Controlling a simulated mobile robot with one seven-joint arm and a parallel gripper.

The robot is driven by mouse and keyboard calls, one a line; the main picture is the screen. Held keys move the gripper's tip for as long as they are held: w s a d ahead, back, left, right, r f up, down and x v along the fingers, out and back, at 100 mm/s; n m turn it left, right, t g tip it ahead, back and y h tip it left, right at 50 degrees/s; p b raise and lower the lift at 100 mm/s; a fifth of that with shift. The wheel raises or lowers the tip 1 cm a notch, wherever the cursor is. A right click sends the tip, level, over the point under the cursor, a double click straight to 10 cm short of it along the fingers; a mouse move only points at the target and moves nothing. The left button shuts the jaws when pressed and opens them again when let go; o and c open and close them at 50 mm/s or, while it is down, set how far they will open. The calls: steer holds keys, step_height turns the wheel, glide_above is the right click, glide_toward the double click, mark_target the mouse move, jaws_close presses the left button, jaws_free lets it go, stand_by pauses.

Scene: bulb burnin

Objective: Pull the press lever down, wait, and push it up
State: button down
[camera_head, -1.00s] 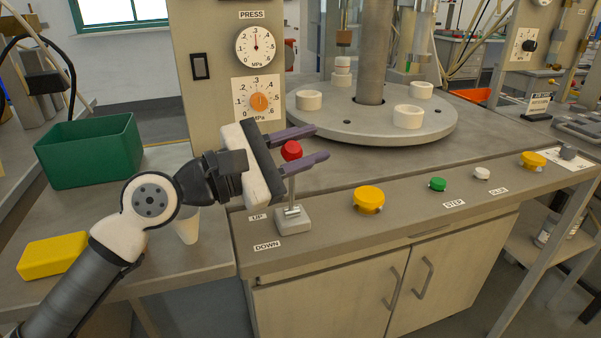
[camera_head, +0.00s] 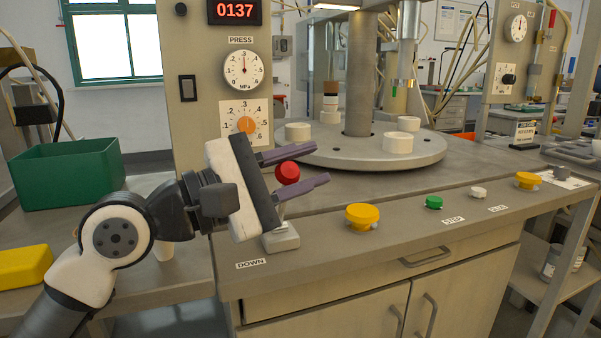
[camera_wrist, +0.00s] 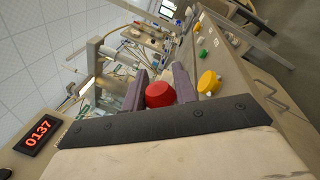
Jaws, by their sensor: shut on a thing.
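The press lever has a round red knob (camera_head: 287,173) on a thin stem rising from a grey base block (camera_head: 282,239) at the bench's front left. My gripper (camera_head: 307,163) has its two purple fingers closed on the knob, one on each side. In the wrist view the red knob (camera_wrist: 160,95) sits between the fingers. The stem is mostly hidden by the lower finger. The DOWN label (camera_head: 251,264) shows in front of the base; the UP label is hidden behind my gripper. The PRESS gauge (camera_head: 243,70) needle points straight up. A red display (camera_head: 235,11) above reads 0137.
A yellow button (camera_head: 362,216), a green button (camera_head: 433,202) and a white button (camera_head: 479,192) line the bench front to the right. A round turntable (camera_head: 345,158) with white rings stands behind the lever. A green bin (camera_head: 66,176) and a yellow block (camera_head: 24,267) are at left.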

steer(key=c, duration=1.1)
jaws_free()
steer(key=v, duration=1.3)
steer(key=shift+s+a, duration=0.25)
steer(key=shift+a, duration=0.05)
